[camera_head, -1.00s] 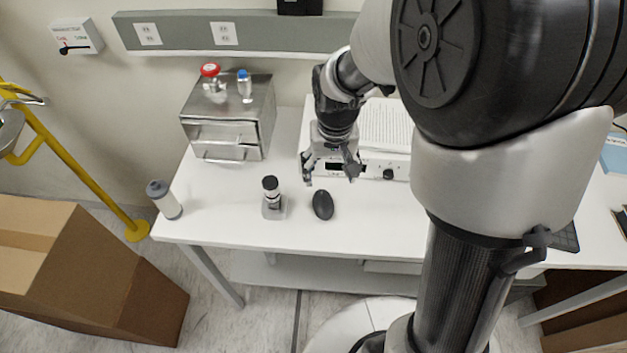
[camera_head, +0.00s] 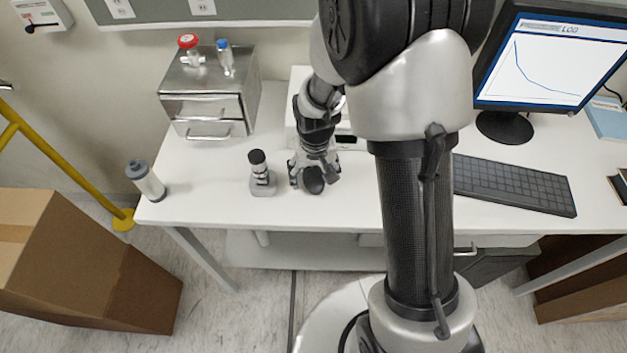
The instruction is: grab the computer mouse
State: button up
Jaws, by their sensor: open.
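The black computer mouse (camera_head: 314,185) lies on the white table (camera_head: 222,215) near its front edge. My gripper (camera_head: 315,180) is open, pointing down at the mouse, with a finger to each side of it in the picture. The fingers and wrist hide the mouse's far part. I cannot tell whether the fingers touch the mouse or how high above the table they are.
A grey-capped bottle (camera_head: 146,181) stands at the table's left end. A metal drawer box (camera_head: 208,108) is behind. A keyboard (camera_head: 512,184) and monitor (camera_head: 548,58) are at right.

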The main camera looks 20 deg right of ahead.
jog(key=shift+w+f, duration=0.1)
jog(key=shift+f, duration=0.3)
jog(key=shift+r, duration=0.1)
jog(key=shift+c, duration=0.6)
jog(key=c, duration=1)
jog(key=shift+c, duration=0.2)
